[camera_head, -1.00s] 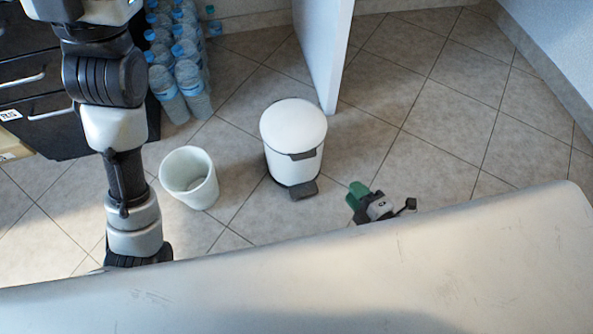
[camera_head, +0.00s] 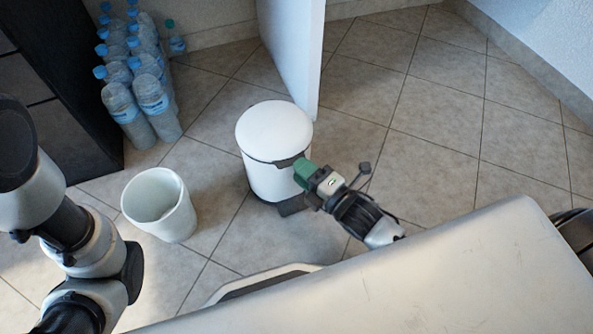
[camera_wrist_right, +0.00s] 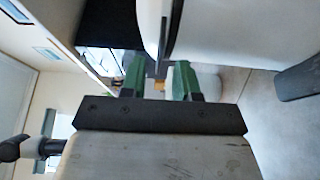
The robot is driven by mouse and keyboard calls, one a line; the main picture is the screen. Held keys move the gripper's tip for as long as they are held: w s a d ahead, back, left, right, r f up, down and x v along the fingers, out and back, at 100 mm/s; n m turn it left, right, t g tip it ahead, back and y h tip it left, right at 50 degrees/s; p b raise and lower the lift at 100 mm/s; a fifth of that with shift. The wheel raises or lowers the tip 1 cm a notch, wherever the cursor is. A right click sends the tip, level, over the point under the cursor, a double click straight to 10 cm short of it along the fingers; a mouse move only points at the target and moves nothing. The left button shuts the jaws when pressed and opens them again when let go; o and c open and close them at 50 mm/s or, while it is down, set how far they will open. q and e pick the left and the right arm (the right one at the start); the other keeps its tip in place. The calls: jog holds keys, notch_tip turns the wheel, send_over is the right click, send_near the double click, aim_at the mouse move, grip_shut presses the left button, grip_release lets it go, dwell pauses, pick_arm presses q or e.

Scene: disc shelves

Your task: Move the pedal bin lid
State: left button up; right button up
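The white pedal bin (camera_head: 270,178) stands upright on the floor, its domed white lid (camera_head: 273,128) down on it. Its dark pedal (camera_head: 292,206) points toward me. My right gripper (camera_head: 303,170), with green fingers, is in front of the bin's right side, close to the dark rim tab under the lid. In the right wrist view, the two green fingers (camera_wrist_right: 158,72) are apart, with the bin body (camera_wrist_right: 235,32) and the lid's edge (camera_wrist_right: 151,28) just beyond them. Whether they touch the tab is unclear. My left arm is at the left; its gripper is out of view.
An open white bucket (camera_head: 160,208) stands left of the bin. Several water bottles (camera_head: 140,82) stand by a dark cabinet (camera_head: 55,110). A white panel (camera_head: 293,50) rises close behind the bin. Tiled floor at the right is clear.

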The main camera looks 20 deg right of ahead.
jog(key=shift+x, duration=1.05)
grip_shut()
